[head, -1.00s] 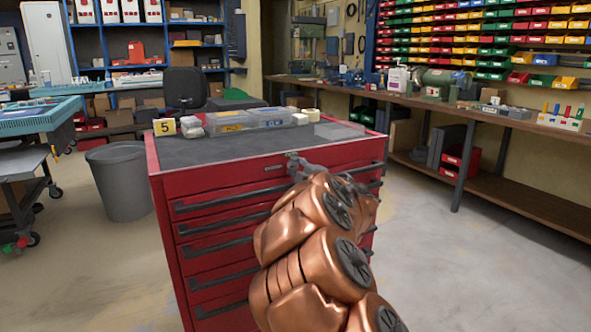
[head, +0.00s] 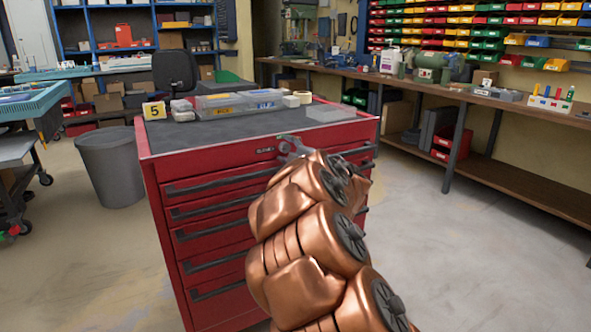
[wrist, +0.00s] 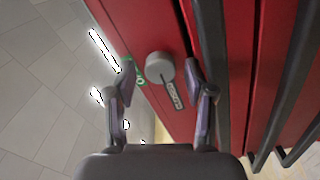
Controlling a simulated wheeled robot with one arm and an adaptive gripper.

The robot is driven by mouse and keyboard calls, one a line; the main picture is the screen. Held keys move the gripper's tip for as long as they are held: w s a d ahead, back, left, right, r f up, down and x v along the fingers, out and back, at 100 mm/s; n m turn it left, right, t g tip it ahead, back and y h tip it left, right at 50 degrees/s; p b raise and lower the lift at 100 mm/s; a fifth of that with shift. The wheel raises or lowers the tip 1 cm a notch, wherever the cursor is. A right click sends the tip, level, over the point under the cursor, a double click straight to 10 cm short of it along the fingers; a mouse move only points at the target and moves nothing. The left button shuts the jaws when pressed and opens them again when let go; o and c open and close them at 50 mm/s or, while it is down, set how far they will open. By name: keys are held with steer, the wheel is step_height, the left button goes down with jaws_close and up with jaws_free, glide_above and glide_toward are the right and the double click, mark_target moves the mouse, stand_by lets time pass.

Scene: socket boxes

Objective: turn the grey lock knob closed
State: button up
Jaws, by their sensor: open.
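The grey lock knob (wrist: 159,67) is a round disc on the red cabinet front in the wrist view, with a small dark label plate (wrist: 174,95) below it and a green mark (wrist: 138,76) to its left. My gripper (wrist: 160,68) is open. Its two fingertips show on either side of the knob, with gaps that look clear. I cannot tell how deep they reach around it. In the head view my gripper (head: 290,145) is at the top front of the red cabinet (head: 215,155), and it and my arm hide the knob there.
Dark drawer handles (head: 215,187) stick out below the lock. A yellow 5 sign (head: 153,110) and clear bins (head: 240,104) stand on the cabinet top. A grey waste bin (head: 112,168) stands at left and a long workbench (head: 500,104) at right. The floor right of the cabinet is clear.

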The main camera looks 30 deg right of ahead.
steer(key=m+p, duration=0.1)
steer(key=m, duration=0.3)
steer(key=shift+r, duration=0.15)
steer(key=m+p, duration=0.1)
steer(key=m, duration=0.3)
steer(key=shift+m, duration=0.3)
steer(key=m, duration=0.8)
steer(key=shift+m, duration=0.3)
steer(key=s+a+r+g+p, duration=0.2)
steer(key=s+a+g+p, duration=0.2)
steer(key=s+p, duration=0.3)
steer(key=s+a+r+g+h+p, duration=0.1)
steer(key=s+a+g+p, duration=0.4)
steer(key=s, duration=0.6)
steer(key=s+a+r+g+p, duration=0.2)
steer(key=s+a+g+p, duration=0.2)
steer(key=s+p, duration=0.5)
steer(key=shift+s+a+r, duration=0.4)
steer(key=shift+s+a, duration=0.1)
steer(key=shift+a, duration=0.7)
